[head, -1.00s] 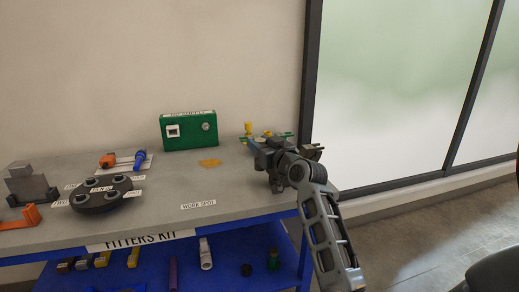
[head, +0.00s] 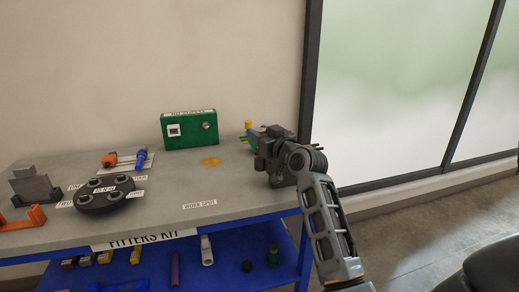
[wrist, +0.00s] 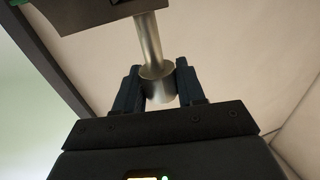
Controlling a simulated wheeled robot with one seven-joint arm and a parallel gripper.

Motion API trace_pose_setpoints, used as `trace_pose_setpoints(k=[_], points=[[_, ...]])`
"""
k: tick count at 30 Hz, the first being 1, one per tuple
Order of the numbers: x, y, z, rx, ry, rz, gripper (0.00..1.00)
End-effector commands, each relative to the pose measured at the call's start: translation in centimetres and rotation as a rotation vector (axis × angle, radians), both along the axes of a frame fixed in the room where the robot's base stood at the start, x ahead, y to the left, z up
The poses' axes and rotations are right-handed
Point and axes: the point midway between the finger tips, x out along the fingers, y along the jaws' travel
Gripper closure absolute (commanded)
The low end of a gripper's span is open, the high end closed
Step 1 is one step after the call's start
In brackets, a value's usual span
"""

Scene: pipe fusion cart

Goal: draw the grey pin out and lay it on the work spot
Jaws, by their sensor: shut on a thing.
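The grey pin (wrist: 150,45) shows in the wrist view as a smooth metal shaft with a thicker round head. My gripper (wrist: 157,75) is shut on that head, one dark finger on each side. The shaft's far end meets a dark grey block (wrist: 95,14) at the top of the picture; how deep it sits there is hidden. In the head view my gripper (head: 256,144) is over the table's back right corner and hides the pin. The WORK SPOT label (head: 200,205) lies near the table's front edge, with bare grey top around it.
A green box (head: 189,130) stands at the back, with an orange patch (head: 211,162) before it. A yellow-topped item (head: 249,127) is beside my gripper. A dark round holder (head: 104,197), a blue-and-orange tool (head: 141,159) and a grey block (head: 35,186) stand left.

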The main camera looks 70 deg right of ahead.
Motion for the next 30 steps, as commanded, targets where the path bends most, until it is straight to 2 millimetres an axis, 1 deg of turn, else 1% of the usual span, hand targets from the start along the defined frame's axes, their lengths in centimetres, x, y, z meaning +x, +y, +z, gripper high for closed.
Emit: trace_pose_setpoints(k=[1,18,30], points=[[0.0,0.0,0.4,-0.001,-0.001,0.0,1.0],[0.0,0.0,2.4,-0.001,0.0,0.0,1.0],[0.0,0.0,2.5,0.0,0.0,0.0,1.0]])
